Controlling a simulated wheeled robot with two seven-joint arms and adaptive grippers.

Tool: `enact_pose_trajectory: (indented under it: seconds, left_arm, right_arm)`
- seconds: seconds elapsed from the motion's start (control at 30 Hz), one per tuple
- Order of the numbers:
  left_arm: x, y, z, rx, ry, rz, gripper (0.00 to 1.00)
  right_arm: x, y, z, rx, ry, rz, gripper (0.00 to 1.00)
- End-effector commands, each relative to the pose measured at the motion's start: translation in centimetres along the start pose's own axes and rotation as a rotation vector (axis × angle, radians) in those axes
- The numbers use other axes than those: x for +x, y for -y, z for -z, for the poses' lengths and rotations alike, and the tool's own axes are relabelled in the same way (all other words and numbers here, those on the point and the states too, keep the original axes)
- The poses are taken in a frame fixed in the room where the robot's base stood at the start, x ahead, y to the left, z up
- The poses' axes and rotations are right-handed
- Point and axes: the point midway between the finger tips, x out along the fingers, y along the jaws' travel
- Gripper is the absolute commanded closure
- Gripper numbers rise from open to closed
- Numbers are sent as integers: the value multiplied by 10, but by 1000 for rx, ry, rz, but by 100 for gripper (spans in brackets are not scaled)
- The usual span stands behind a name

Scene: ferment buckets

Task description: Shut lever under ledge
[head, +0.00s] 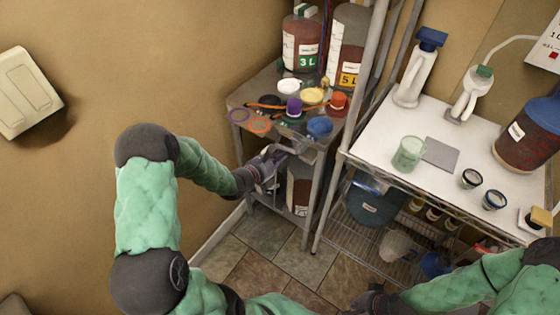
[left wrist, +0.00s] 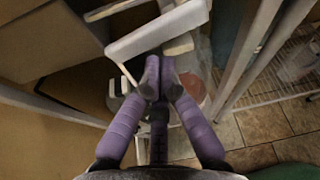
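My left gripper (head: 268,165) reaches in from the left to the front of the small corner shelf, just below its top ledge (head: 308,155). In the left wrist view its two purple fingers (left wrist: 159,85) come together at the tips and look shut. A pale grey, lever-like bar (left wrist: 155,35) lies across just beyond the fingertips. I cannot tell whether the fingers touch it, and nothing is clearly held between them. My right gripper (head: 372,302) is dark and partly cut off at the bottom edge of the head view; its fingers are not clear.
The shelf top carries large bottles (head: 300,45), a blue cap (head: 319,127) and several small lids and rings. A shelf post (head: 350,100) stands close on the right. Beyond it is a white table (head: 400,130) with a green cup (head: 408,153). Tiled floor (head: 265,235) is open below.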

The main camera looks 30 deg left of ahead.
Motion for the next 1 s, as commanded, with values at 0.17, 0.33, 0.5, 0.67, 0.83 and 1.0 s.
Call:
enact_pose_trajectory:
  seconds: [0.17,0.33,0.5,0.67,0.83,1.0]
  left_arm:
    - [0,0,0,1,0,0,100]
    - [-1,0,-3,1,0,0,100]
    - [-5,-1,-15,2,1,0,100]
    - [-7,-3,-21,1,1,-1,100]
    - [-6,-3,-20,2,3,-1,100]
    - [-6,-3,-20,2,3,-1,100]
  right_arm:
    - [0,0,0,0,0,0,100]
    - [-3,1,0,0,0,0,100]
    - [-15,6,-1,0,0,0,100]
    - [-24,8,-1,0,0,0,100]
    - [-22,8,-1,0,0,0,100]
    - [-22,8,-1,0,0,0,100]
